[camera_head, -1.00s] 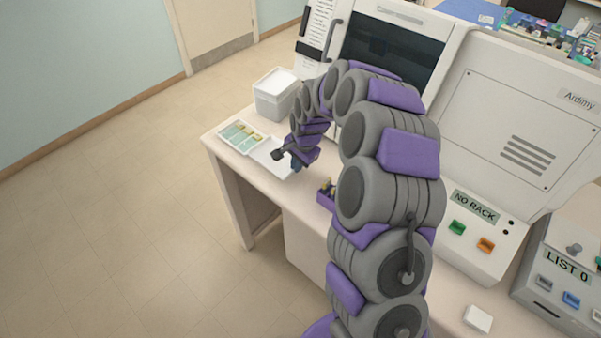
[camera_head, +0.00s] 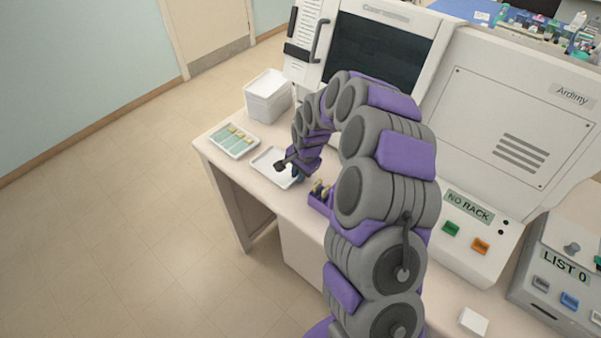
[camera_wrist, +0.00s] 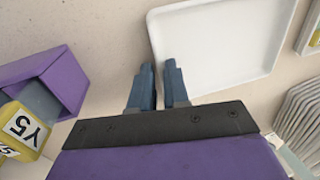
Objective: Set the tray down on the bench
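A white, shallow, empty tray (camera_head: 266,160) lies on the bench (camera_head: 225,165) near its left front part; it looks flat on the surface. In the wrist view the tray (camera_wrist: 225,45) fills the upper right. My gripper (camera_wrist: 159,72) is at the tray's near left corner. Its two blue fingers stand slightly apart, with the tray's edge between them and a gap visible. In the head view my gripper (camera_head: 290,170) is over the tray's right side, and my arm hides some of the bench.
A slide tray (camera_head: 233,140) with green-and-yellow slides lies to the left. A stack of white trays (camera_head: 268,98) stands behind. A purple holder (camera_head: 320,200) with yellow-topped items is close on the right; it shows in the wrist view (camera_wrist: 65,82). Machines line the bench's back.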

